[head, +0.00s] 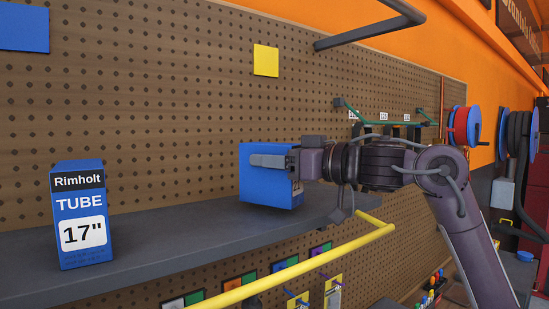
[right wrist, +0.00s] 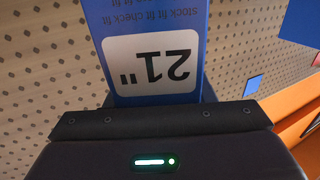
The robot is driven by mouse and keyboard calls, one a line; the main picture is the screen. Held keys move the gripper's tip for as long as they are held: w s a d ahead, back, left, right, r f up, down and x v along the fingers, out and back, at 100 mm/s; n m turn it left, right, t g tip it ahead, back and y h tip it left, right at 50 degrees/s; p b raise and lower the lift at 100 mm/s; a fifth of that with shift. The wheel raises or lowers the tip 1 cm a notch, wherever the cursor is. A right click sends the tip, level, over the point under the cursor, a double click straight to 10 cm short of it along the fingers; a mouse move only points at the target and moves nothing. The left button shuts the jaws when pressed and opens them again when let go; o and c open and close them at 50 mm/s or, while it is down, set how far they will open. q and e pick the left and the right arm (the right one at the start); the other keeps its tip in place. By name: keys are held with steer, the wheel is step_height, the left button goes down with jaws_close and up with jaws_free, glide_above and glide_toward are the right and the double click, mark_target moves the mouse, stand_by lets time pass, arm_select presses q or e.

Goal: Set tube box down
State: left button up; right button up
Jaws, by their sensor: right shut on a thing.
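My right gripper (head: 270,161) is shut on a blue tube box (head: 262,184), with one grey finger across its near side. In the right wrist view this tube box (right wrist: 152,98) shows a white label reading 21", upside down in the picture. In the head view the box is over the right part of the grey shelf (head: 190,232), close to the pegboard. I cannot tell whether its underside touches the shelf. Another blue box, marked Rimholt TUBE 17" (head: 82,215), stands upright on the shelf at the left. My left gripper is out of view.
The pegboard (head: 150,110) rises behind the shelf. A yellow bar (head: 300,267) sticks out below the shelf front, and a dark bracket (head: 375,32) juts out above. The shelf between the two boxes is clear. Hose reels (head: 465,126) hang at the right.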

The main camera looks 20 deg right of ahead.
steer(key=shift+f, duration=0.15)
steer(key=o, duration=1.2)
steer(key=shift+o, duration=0.2)
steer(key=shift+s, duration=0.1)
steer(key=shift+r, duration=0.3)
steer(key=shift+r+p, duration=0.55)
steer(key=s+d+b, duration=0.1)
steer(key=s+d+f+b, duration=0.1)
steer(key=b, duration=0.1)
steer(key=shift+s+d, duration=0.15)
steer(key=b+v, duration=0.3)
steer(key=v, duration=0.5)
steer(key=shift+s+d+r, duration=0.25)
